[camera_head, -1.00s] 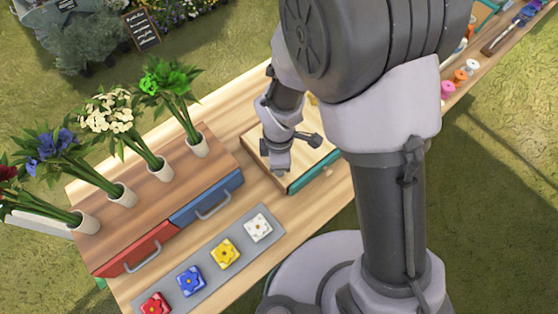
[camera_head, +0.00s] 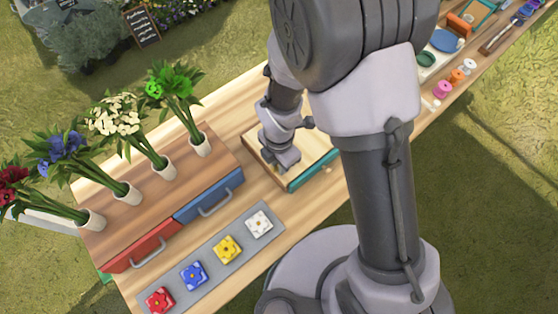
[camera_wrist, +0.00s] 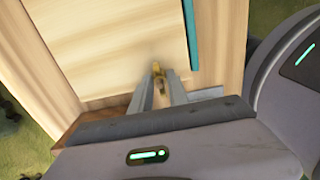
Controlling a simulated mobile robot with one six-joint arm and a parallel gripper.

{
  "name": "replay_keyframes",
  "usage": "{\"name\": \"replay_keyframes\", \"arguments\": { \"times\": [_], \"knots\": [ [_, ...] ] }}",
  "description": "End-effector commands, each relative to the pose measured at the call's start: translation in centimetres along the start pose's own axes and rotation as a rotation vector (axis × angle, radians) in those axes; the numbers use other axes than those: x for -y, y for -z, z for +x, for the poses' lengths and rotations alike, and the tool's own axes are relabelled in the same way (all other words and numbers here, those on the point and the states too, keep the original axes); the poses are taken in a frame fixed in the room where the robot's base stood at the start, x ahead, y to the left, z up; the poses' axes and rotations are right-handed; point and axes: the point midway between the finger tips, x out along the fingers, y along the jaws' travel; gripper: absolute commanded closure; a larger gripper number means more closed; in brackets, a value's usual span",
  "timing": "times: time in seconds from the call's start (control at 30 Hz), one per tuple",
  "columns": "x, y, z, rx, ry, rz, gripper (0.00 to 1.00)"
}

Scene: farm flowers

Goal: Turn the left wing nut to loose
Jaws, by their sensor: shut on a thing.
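The left wing nut (camera_wrist: 157,70) is small and brass-coloured and shows between my fingertips in the wrist view. It stands at the edge of a pale wooden board (camera_wrist: 110,45) with a teal side strip (camera_wrist: 190,35). My gripper (camera_wrist: 158,80) is shut on this wing nut, with both fingers reaching down to it. In the head view my gripper (camera_head: 284,166) is low over the near left part of the board (camera_head: 315,150); the wing nut is mostly hidden there. How far the nut is turned cannot be told.
Left of the board stands a wooden drawer unit with a red drawer (camera_head: 142,246) and a blue drawer (camera_head: 209,197), and flower vases (camera_head: 163,168) on top. A grey tray (camera_head: 210,264) with several coloured flower tiles lies in front. Spools (camera_head: 443,89) lie at the far right.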

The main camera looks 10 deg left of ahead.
Motion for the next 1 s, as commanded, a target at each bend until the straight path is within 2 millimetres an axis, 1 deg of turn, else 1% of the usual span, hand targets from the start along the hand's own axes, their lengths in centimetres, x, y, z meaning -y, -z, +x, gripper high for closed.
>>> {"name": "replay_keyframes", "arguments": {
  "times": [0.5,0.53,0.6,0.63,0.9,1.0],
  "knots": [
    [0.02,0.00,0.03,0.000,0.001,-0.017,1.00],
    [0.02,0.00,0.03,0.000,0.001,-0.017,0.75],
    [0.02,0.00,0.02,0.000,0.001,-0.017,0.62],
    [0.02,0.00,0.02,0.000,0.001,-0.017,0.57],
    [0.00,0.00,-0.01,0.000,0.000,-0.016,0.57],
    [-0.04,-0.02,-0.65,0.001,-0.001,-0.016,0.57]
  ]
}}
